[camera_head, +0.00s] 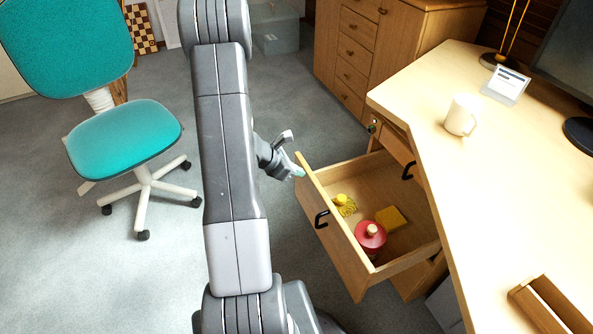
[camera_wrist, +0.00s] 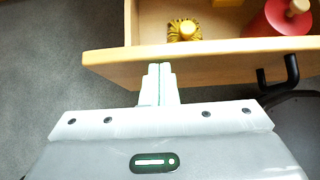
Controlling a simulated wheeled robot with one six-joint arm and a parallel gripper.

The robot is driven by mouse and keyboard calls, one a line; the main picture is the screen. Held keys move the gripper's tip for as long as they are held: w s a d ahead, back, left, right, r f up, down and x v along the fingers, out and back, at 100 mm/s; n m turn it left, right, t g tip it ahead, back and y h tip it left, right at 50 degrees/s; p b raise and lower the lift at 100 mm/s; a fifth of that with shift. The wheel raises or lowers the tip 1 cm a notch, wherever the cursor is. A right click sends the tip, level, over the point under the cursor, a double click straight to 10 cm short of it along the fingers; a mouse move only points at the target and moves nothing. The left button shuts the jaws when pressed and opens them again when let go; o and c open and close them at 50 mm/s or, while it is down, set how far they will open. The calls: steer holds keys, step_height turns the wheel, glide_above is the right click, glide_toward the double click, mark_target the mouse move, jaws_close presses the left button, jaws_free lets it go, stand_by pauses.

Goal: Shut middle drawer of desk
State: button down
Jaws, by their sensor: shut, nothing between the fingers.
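The middle drawer (camera_head: 345,240) of the desk (camera_head: 480,160) is pulled out, showing its inside. Its wooden front with a black handle (camera_head: 321,219) faces my arm. In the wrist view the drawer front (camera_wrist: 205,62) spans the top, with its black handle (camera_wrist: 280,75) to the right. My gripper (camera_head: 298,172) is shut and empty at the far end of the drawer front. In the wrist view its fingertips (camera_wrist: 159,72) are right at the front's outer face, away from the handle. I cannot tell whether they touch it.
The drawer holds a red round object (camera_head: 370,236), a yellow block (camera_head: 391,218) and a yellow item (camera_head: 345,204). A white mug (camera_head: 462,115) stands on the desk. A teal chair (camera_head: 125,140) is at left. A wooden cabinet (camera_head: 365,45) stands behind. Carpet between is clear.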

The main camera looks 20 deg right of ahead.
steer(key=w+d+b, duration=0.2)
steer(key=d, duration=2.2)
steer(key=shift+d+b, duration=0.2)
steer(key=shift+b, duration=0.15)
steer(key=shift+a, duration=0.1)
